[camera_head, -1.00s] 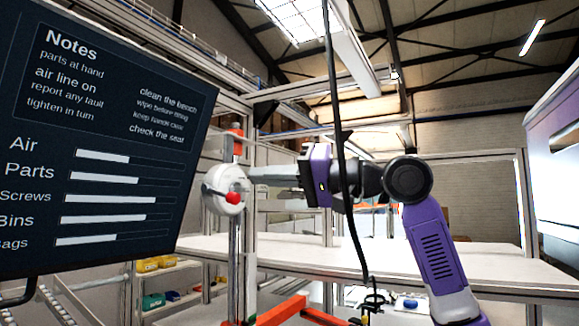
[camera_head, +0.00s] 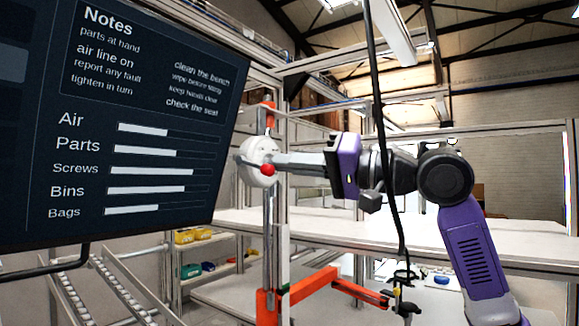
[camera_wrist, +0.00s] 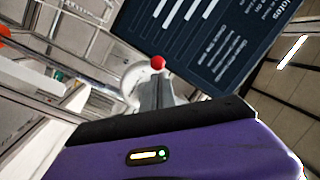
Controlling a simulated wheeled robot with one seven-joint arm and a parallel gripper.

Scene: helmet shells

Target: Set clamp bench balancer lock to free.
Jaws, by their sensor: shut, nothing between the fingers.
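The balancer lock is a round white disc (camera_head: 257,150) on an upright metal post, with a thin dark lever across it that ends in a red ball knob (camera_head: 268,169). The knob sits at the disc's lower right in the head view. My gripper (camera_head: 277,163) is shut and empty, level from the right, with its tips at the disc's right side beside the knob. In the wrist view the tips (camera_wrist: 157,82) overlap the white disc (camera_wrist: 131,88), just below the red knob (camera_wrist: 158,62). I cannot tell whether they touch it. Lock markings are not readable.
A large dark screen (camera_head: 120,130) hangs close on the left. A black cable (camera_head: 381,130) hangs in front of my wrist. A white bench top (camera_head: 480,245) lies behind, and an orange-red arm (camera_head: 310,287) stands below. Shelves with coloured bins (camera_head: 192,236) stand lower left.

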